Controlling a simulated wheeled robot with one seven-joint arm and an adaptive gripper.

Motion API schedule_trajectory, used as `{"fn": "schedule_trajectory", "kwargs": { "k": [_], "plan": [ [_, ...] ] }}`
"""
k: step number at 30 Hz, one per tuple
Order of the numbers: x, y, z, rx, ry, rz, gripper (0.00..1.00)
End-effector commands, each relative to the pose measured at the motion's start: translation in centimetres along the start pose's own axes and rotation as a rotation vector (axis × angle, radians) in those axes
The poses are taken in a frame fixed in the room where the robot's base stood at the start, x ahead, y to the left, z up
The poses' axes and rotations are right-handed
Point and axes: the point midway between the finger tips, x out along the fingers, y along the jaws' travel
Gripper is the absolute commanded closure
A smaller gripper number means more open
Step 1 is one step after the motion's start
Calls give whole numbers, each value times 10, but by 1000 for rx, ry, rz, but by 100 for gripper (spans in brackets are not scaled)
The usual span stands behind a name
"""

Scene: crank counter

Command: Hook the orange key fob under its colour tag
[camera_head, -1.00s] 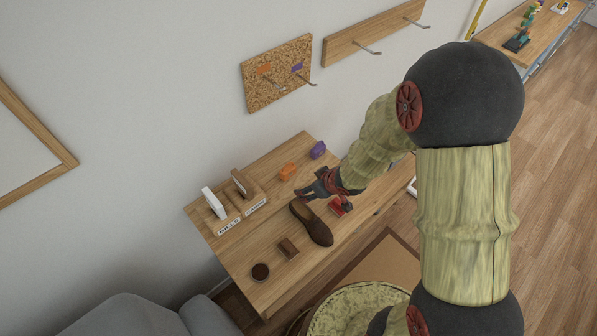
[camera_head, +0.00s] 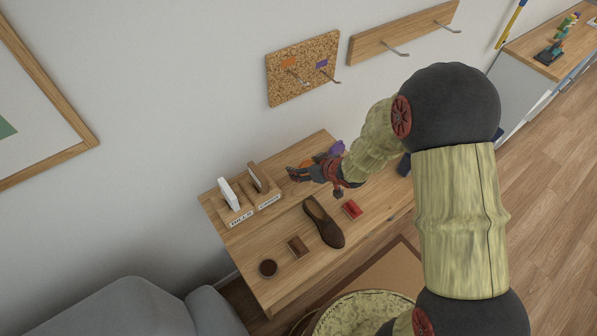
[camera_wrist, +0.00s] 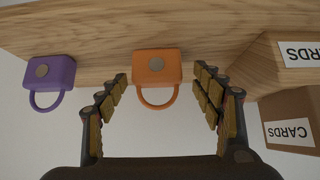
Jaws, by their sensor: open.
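The orange key fob (camera_wrist: 157,66) lies on the wooden counter, its loop toward me in the wrist view. My gripper (camera_wrist: 160,76) is open, with fingertips on either side of the fob and gaps on both sides. In the head view my gripper (camera_head: 298,173) covers most of the orange fob (camera_head: 305,163). The orange tag (camera_head: 289,62) is on the corkboard (camera_head: 284,90), with a metal hook (camera_head: 298,77) below it. The purple fob (camera_wrist: 48,74) lies to the left in the wrist view; it shows partly behind my gripper in the head view (camera_head: 337,147).
A purple tag (camera_head: 321,63) and hook share the corkboard. A labelled card holder (camera_head: 252,207) stands on the counter's left. A brown shoe (camera_head: 323,222), red tin (camera_head: 352,210), brown block (camera_head: 298,247) and dark round tin (camera_head: 268,268) lie nearer. A hook rail (camera_head: 375,46) is at right.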

Motion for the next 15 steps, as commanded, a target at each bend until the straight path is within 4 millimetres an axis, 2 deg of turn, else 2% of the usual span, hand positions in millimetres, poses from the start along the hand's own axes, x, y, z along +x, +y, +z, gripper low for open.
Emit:
{"fn": "schedule_trajectory", "kwargs": {
  "k": [8, 15],
  "plan": [
    [3, 0, -1, -1, 0, 0, 33],
    [3, 0, 0, -1, 0, 0, 47]
  ]
}}
